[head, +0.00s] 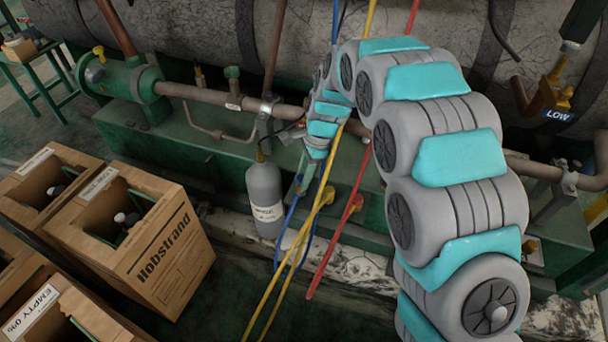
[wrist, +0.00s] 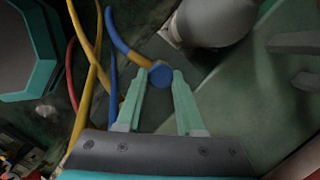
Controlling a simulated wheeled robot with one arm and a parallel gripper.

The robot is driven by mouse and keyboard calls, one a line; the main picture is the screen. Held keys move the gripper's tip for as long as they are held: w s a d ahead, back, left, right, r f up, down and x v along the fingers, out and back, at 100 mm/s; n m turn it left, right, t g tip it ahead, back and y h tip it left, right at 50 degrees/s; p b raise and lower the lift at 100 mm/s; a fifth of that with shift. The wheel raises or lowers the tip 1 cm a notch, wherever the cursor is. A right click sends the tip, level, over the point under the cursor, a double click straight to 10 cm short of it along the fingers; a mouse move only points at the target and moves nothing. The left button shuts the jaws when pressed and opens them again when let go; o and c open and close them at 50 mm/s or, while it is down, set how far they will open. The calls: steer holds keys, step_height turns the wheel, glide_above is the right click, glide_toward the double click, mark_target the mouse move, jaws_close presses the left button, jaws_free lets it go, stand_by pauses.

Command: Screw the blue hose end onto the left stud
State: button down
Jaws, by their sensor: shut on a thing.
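My gripper (wrist: 160,82) is shut on the blue hose end (wrist: 161,74), which sits between the tips of its two pale green fingers. The round blue face of the end shows in the wrist view, with a yellow-brown collar behind it and the blue hose curving up and left. In the head view my gripper (head: 303,178) hangs low beside the grey cylinder, and the blue hose (head: 290,222) hangs below it. The hose end is too small to make out there. I cannot pick out the left stud in either view.
A grey cylinder (head: 265,198) stands just left of my gripper. Yellow (head: 300,240) and red (head: 335,240) hoses hang close on the right. A rusty pipe (head: 215,96) runs behind. Cardboard boxes (head: 160,250) stand at left. A LOW tag (head: 558,116) is at far right.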

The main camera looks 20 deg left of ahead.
steer(key=shift+f, duration=0.9)
stand_by(0.5)
steer(key=shift+s+r+m+p, duration=0.1)
steer(key=shift+m+p, duration=0.4)
steer(key=shift+p, duration=0.05)
steer(key=shift+m+t+p, duration=0.4)
steer(key=shift+m+p, duration=0.5)
steer(key=shift+p, duration=0.25)
steer(key=shift+m, duration=0.4)
steer(key=shift+d+p, duration=0.1)
steer(key=shift+p, duration=0.35)
steer(key=shift+m+p, duration=0.4)
steer(key=shift+m, duration=0.2)
steer(key=shift+m+t, duration=0.5)
steer(key=shift+m, duration=0.7)
